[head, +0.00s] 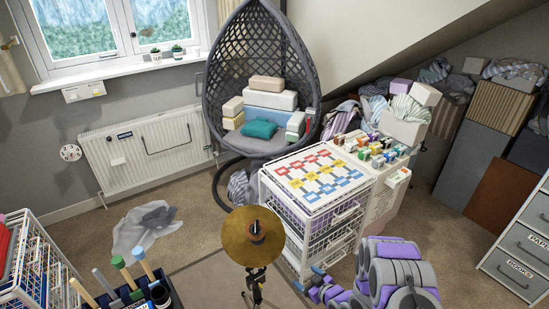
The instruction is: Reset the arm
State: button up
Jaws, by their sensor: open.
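My arm and my gripper do not show in the head view, so I cannot see how the arm is posed. A brass cymbal-like disc (238,247) on a dark stand (256,287) is at the bottom middle, close to me.
A white wire drawer unit (318,228) stands right of the disc, with grey and purple padded rolls (397,268) in front. A hanging chair (212,95) is behind. A tool caddy (130,298) and wire rack (45,262) are left. Carpet (195,240) is partly clear around a crumpled translucent bag (135,235).

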jog(key=d+r+m+g+h, duration=0.15)
jog(key=d+r+h, duration=0.25)
jog(key=d+r, duration=0.4)
jog(key=d+r+m+g+h, duration=0.15)
jog(key=d+r+h, duration=0.3)
jog(key=r, duration=0.55)
jog(key=s+d+r+m+g, duration=0.1)
jog(key=s+r+g, duration=0.1)
jog(key=s+r, duration=0.45)
jog(key=s+a+r+m+g, duration=0.1)
jog(key=s+a+r, duration=0.3)
jog(key=s, duration=0.8)
jog(key=s+a+r+m+g+y, duration=0.1)
jog(key=s+a+r+g, duration=0.3)
jog(key=s+r, duration=0.3)
jog(key=s+a+r+m+g, duration=0.2)
jog(key=s+a+r, duration=0.2)
jog(key=s, duration=1.2)
notch_tip(320, 180, up, 3)
jog(key=shift+s+f+y, duration=0.2)
jog(key=shift+s+y, duration=0.1)
jog(key=shift+y, duration=0.05)
